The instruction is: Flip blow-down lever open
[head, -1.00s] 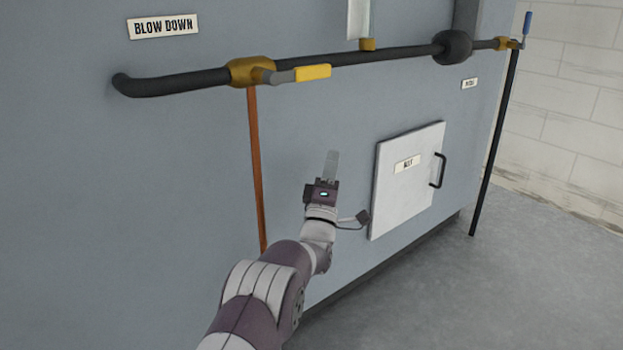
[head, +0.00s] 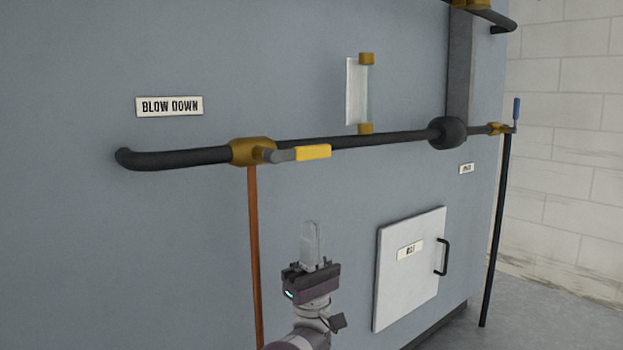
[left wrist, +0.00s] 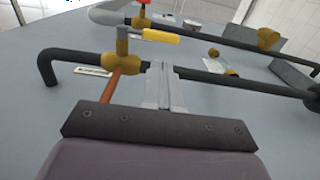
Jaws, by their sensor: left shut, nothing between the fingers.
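The blow-down lever has a yellow handle (head: 313,152) on a brass valve (head: 252,151), under the "BLOW DOWN" label (head: 169,106). It lies along the black pipe (head: 200,157), pointing right. In the left wrist view the yellow handle (left wrist: 160,36) shows above the fingertips, pointing right from the valve (left wrist: 122,62). My left gripper (head: 311,228) is below the handle in the head view, fingers upward, shut and empty. In the left wrist view its fingers (left wrist: 160,70) are together, with a visible gap to the handle. My right gripper is not in view.
A copper pipe (head: 254,260) drops from the valve, left of my gripper. A white hatch (head: 410,270) with a black handle is at the right. A sight glass (head: 365,95) stands above the pipe. A blue-handled valve (head: 516,110) is at far right. The wall below the lever is clear.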

